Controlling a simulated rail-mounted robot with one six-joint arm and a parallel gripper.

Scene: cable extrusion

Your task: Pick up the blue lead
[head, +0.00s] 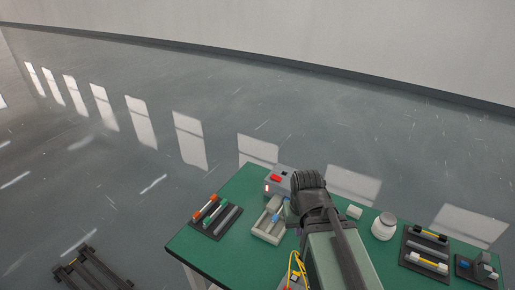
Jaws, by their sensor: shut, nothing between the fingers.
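A small blue piece (275,218), which looks like the blue lead, shows at the pale grey tray (258,232) on the green table. Its full shape is too small to make out. My gripper (288,210) is at the end of my dark wrist, just right of the blue piece and over the tray's right side. It is shut and holds nothing. My wrist and arm hide most of its fingers and part of the table behind them. Whether the fingers touch the blue piece cannot be told.
On the green table (238,253) a grey box with a red button (278,181) stands behind the tray. A dark rack with coloured rods (214,216) lies left. A white jar (384,226), a second rack (425,250) and a dark block (477,271) stand right. Yellow cables (296,266) lie in front.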

